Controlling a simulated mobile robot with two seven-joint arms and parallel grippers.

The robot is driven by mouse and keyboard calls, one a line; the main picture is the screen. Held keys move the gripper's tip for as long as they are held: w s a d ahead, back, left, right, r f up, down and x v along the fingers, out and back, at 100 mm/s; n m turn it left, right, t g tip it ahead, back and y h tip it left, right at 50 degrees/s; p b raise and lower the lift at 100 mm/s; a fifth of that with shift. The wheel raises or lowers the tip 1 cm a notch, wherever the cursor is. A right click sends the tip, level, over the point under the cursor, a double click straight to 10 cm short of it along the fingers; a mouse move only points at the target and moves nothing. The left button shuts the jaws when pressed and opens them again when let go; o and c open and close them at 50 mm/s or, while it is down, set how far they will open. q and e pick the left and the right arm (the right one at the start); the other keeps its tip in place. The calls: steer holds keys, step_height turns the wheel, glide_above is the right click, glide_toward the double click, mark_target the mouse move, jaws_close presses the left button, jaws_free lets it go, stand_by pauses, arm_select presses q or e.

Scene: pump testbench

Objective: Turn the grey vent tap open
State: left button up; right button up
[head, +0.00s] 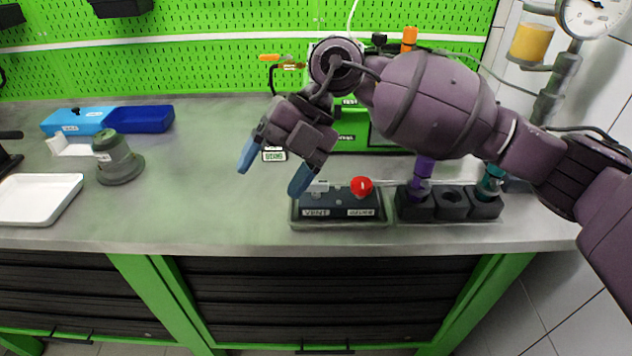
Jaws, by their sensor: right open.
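My right gripper (272,172) is open and empty, its two blue fingertips apart and pointing down over the bench. It is in front of the green pump unit (345,137), and my right arm hides much of that unit. I cannot make out a grey vent tap; it may be behind my arm. An orange-handled tap (270,58) sticks out to the left at the back, above and apart from my gripper. An orange part (409,38) and a black knob (379,39) show above my arm. My left gripper is not in view.
A control box (337,212) with a red button (361,187) stands just right of and below my fingertips. A black holder (451,204) is right of it. A grey-green pot (119,162), blue box (142,119) and white tray (38,200) are left. Bench between is clear.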

mark_target(316, 181)
steer(key=w+d+r+m+t+h+b, duration=0.1)
steer(key=w+d+m+t+h+b, duration=0.15)
steer(key=w+d+t+h, duration=0.5)
steer(key=f+g+b, duration=0.1)
steer(key=f, duration=0.2)
steer(key=w+a+f+b, duration=0.1)
steer(key=f, duration=0.2)
steer(key=f+g+y+b, duration=0.1)
steer(key=f, duration=0.2)
steer(key=shift+w+a+f+g, duration=0.2)
steer(key=shift+w+a+g, duration=0.05)
steer(key=shift+w+g, duration=0.1)
steer(key=shift+f, duration=0.5)
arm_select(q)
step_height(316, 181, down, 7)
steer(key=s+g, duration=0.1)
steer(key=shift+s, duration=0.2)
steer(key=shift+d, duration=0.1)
arm_select(e)
steer(key=c, duration=0.9)
